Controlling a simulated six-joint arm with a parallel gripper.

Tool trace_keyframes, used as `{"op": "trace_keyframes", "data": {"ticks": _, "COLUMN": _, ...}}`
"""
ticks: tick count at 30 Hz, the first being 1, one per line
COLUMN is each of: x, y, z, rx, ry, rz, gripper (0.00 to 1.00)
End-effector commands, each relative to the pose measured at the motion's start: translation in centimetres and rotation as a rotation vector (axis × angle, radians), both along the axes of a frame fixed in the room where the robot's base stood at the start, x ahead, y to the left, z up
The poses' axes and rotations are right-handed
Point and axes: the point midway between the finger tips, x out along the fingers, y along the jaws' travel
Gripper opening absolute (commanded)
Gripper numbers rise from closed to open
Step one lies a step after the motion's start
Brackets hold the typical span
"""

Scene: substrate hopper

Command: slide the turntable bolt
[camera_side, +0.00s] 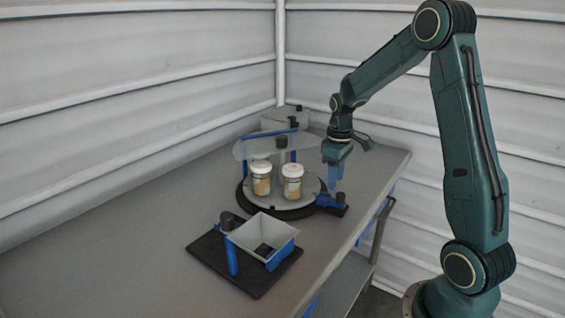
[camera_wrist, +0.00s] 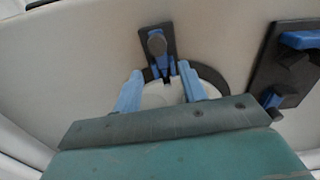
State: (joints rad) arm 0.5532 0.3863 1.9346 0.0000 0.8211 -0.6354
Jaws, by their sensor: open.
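The turntable (camera_side: 265,196) is a pale disc on a dark ring and carries two lidded jars, the left one (camera_side: 261,178) and the right one (camera_side: 292,181). The bolt (camera_side: 328,202) is a blue slide with a dark knob on a dark plate at the turntable's right edge. In the wrist view the bolt (camera_wrist: 157,44) lies just beyond my fingertips, near the picture's middle. My gripper (camera_side: 336,184) is open above the bolt area, with its blue fingers pointing down. In the wrist view my gripper (camera_wrist: 160,84) shows its fingers apart with nothing between them.
A grey hopper tray (camera_side: 262,234) with blue supports stands on a black base plate (camera_side: 215,255) in front. A clear panel (camera_side: 258,146) on blue posts stands behind the jars. The table (camera_side: 120,250) is bare on the left.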

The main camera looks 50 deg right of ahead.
Motion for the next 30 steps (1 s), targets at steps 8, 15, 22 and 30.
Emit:
{"op": "trace_keyframes", "data": {"ticks": 8, "x": -1.6, "y": -0.2, "z": 0.1, "rx": 0.0, "ry": -0.001, "rz": -0.003, "gripper": 0.42}}
{"op": "trace_keyframes", "data": {"ticks": 15, "x": -2.0, "y": -0.1, "z": -1.9, "rx": 0.002, "ry": 0.002, "rz": 0.0, "gripper": 0.42}}
{"op": "trace_keyframes", "data": {"ticks": 22, "x": -2.0, "y": -0.1, "z": -3.8, "rx": 0.001, "ry": 0.001, "rz": -0.001, "gripper": 0.42}}
{"op": "trace_keyframes", "data": {"ticks": 30, "x": -2.0, "y": -0.1, "z": -4.9, "rx": 0.0, "ry": 0.0, "rz": -0.001, "gripper": 0.42}}
